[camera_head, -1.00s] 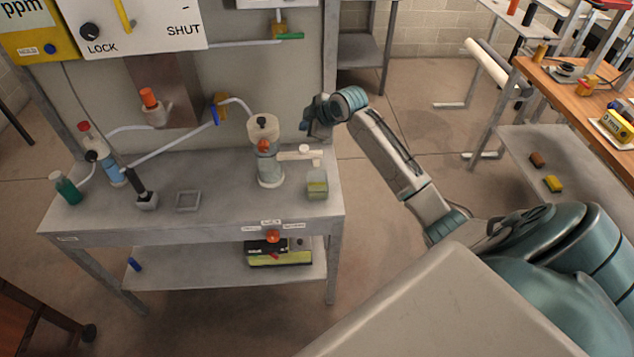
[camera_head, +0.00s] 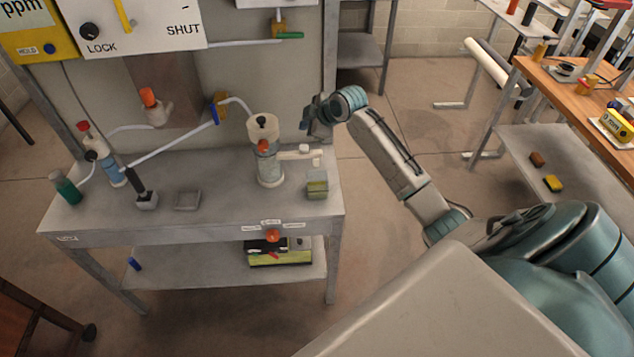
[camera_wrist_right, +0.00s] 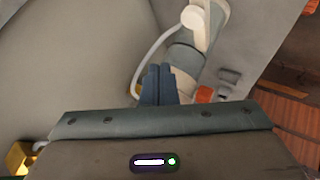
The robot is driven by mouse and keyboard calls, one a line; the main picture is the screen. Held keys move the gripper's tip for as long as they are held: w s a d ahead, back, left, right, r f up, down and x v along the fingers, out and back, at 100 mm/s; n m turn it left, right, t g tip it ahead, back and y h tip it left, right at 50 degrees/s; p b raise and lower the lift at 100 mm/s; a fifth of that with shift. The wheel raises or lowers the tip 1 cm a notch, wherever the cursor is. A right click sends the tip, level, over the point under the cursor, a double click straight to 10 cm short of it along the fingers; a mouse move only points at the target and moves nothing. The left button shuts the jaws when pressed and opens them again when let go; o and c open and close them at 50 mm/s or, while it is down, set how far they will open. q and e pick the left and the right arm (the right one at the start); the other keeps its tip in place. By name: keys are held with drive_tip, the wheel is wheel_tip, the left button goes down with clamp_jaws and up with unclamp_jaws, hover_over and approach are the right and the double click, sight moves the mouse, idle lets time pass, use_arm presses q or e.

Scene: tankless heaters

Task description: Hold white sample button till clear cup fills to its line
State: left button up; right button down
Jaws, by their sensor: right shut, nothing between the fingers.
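The white sample button (camera_head: 304,149) sits on top of a white spout (camera_head: 292,155) on the clear filter housing (camera_head: 270,168). The clear cup (camera_head: 317,184) stands below the spout end on the bench, with greenish content; its line and exact level are too small to tell. My right gripper (camera_head: 305,122) is above and behind the button, apart from it. In the right wrist view its shut, empty fingers (camera_wrist_right: 158,85) point toward the filter, and a white round knob that looks like the button (camera_wrist_right: 193,17) lies beyond them. My left gripper is not in view.
The grey bench (camera_head: 230,210) also holds a dark-handled tool in a block (camera_head: 144,195), a small square tray (camera_head: 187,200) and a green bottle (camera_head: 65,188). White tubing (camera_head: 170,142) runs along the back panel. Open floor lies right of the bench.

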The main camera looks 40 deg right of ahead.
idle(0.3)
drive_tip(key=s+a+f+m+g+h+b, duration=0.15)
drive_tip(key=s+a+f, duration=0.25)
drive_tip(key=s+f, duration=0.55)
drive_tip(key=s+a+f+m+g+y, duration=0.1)
drive_tip(key=s+a+f+m, duration=0.35)
drive_tip(key=f, duration=0.75)
drive_tip(key=s+d+f+m+g+h+b, duration=0.1)
drive_tip(key=s+d+f+b, duration=0.1)
drive_tip(key=s+f, duration=0.8)
drive_tip(key=s+d+f+m+g+h+b, duration=0.1)
drive_tip(key=s+f+g, duration=0.15)
drive_tip(key=f, duration=1.35)
drive_tip(key=s+a+f+m+b, duration=0.1)
drive_tip(key=s+a+f, duration=0.1)
drive_tip(key=s+f, duration=0.5)
drive_tip(key=s+a+f+g+b, duration=0.1)
drive_tip(key=s+f, duration=0.6)
drive_tip(key=s, duration=0.8)
drive_tip(key=s+a+f+m+b, duration=0.1)
drive_tip(key=s+a+f, duration=0.2)
drive_tip(key=s+f, duration=0.3)
drive_tip(key=s, duration=0.5)
drive_tip(key=shift+s+a+f+m+g, duration=0.15)
drive_tip(key=shift+s+f+m+g, duration=0.15)
drive_tip(key=shift+f+g, duration=0.1)
